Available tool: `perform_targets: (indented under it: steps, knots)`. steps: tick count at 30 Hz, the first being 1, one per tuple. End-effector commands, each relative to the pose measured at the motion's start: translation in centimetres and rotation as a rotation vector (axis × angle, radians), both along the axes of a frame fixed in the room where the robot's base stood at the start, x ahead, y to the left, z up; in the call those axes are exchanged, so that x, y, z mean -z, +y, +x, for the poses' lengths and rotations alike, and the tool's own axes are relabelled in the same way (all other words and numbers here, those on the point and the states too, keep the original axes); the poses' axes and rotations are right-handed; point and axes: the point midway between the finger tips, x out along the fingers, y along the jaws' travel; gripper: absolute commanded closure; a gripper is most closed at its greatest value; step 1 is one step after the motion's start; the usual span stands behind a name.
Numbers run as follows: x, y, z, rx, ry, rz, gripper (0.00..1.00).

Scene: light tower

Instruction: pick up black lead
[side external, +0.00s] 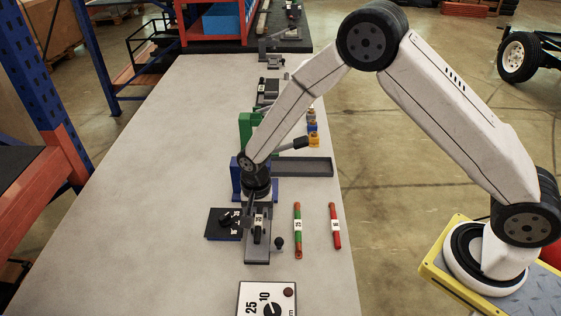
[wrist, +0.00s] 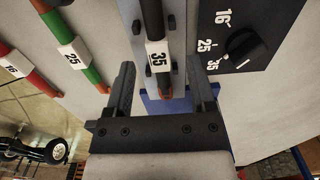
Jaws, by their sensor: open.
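The black lead (wrist: 152,18), with a white 35 label and an orange tip, lies along a grey holder in the wrist view. In the side view the black lead (side external: 258,236) lies on the grey holder (side external: 257,257), partly hidden by my gripper. My gripper (wrist: 160,63) is open, with one finger on each side of the lead near its label. I see gaps between the fingers and the lead. In the side view my gripper (side external: 250,208) is low over the holder's far end.
A green lead (side external: 297,232) marked 25 and a red lead (side external: 335,227) lie to the right. A black dial plate (side external: 222,224) sits left of the holder. A white dial panel (side external: 266,297) is in front. A grey tray (side external: 305,168) is behind. The left tabletop is clear.

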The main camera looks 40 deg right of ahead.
Motion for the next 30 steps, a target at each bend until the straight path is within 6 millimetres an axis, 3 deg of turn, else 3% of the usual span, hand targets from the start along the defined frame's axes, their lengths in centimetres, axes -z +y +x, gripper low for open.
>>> perform_targets:
  steps: [6, 21, 27, 28, 30]
  knots:
    - [1.28, 0.01, -0.01, 0.000, 0.001, 0.001, 0.29]
    - [1.29, 0.01, -0.01, 0.000, 0.000, 0.001, 0.29]
    - [1.29, 0.01, -0.01, 0.000, 0.000, 0.001, 0.93]
    - [1.29, 0.01, -0.01, 0.000, 0.000, 0.001, 1.00]
    - [1.29, 0.01, -0.01, 0.000, 0.000, 0.001, 1.00]
